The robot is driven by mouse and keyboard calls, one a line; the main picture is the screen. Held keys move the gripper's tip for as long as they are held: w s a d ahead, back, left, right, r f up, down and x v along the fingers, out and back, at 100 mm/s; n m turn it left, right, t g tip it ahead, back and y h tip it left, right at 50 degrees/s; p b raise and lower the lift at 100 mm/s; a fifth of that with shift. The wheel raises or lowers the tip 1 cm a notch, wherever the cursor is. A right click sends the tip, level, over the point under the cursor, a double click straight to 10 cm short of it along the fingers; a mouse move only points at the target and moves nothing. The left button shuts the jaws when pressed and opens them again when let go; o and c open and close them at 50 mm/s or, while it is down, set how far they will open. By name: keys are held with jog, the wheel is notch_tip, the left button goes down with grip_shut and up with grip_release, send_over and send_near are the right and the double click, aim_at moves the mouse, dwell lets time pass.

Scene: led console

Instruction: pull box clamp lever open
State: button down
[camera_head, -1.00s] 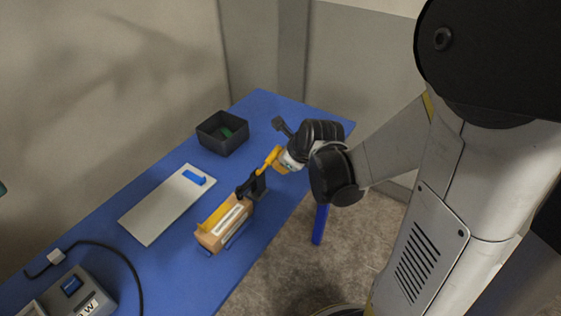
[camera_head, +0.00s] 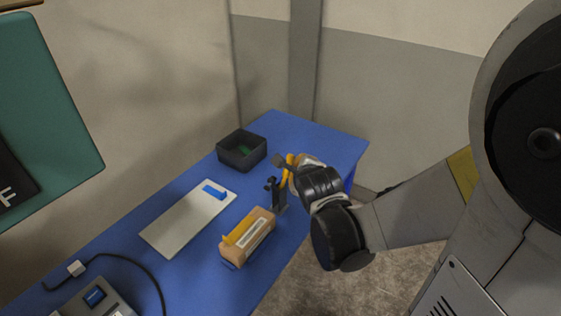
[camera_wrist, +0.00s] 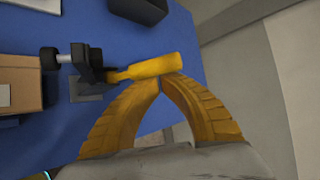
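A tan box (camera_head: 232,252) with a yellow strip along its top sits on the blue table; its edge shows in the wrist view (camera_wrist: 22,82). A black clamp (camera_head: 279,194) stands at its far end, its dark arm raised clear of the box top. In the wrist view the clamp (camera_wrist: 88,66) has a black-tipped arm pointing left and a yellow lever handle (camera_wrist: 148,67) pointing right. My gripper (camera_wrist: 161,80) has its yellow fingertips together against the handle's near side. Whether they pinch it is not clear. My gripper (camera_head: 292,172) is small and partly hidden in the head view.
A pale board (camera_head: 187,222) with a blue piece lies left of the box. A grey device (camera_head: 100,301) with a black cable is at front left. The right table edge is close to my arm.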

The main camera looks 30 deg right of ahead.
jog(key=shift+s+a+r+p, duration=0.3)
jog(key=shift+s+a+r, duration=0.05)
jog(key=shift+a+r, duration=0.2)
jog(key=shift+a, duration=0.1)
dwell(0.4)
jog(key=s+p, duration=0.2)
jog(key=s, duration=0.6)
jog(key=s+a+r+n+g+y, duration=0.2)
jog(key=s+a+r+n, duration=0.1)
jog(key=n, duration=1)
jog(key=s+a+r+n+g+y, duration=0.1)
jog(key=s+a+n, duration=0.4)
jog(key=n, duration=0.8)
notch_tip(320, 180, up, 2)
jog(key=shift+a+r+n+g+y, duration=0.25)
jog(key=shift+a+n+g+y, duration=0.2)
jog(key=shift+a, duration=0.45)
jog(key=shift+s, duration=0.1)
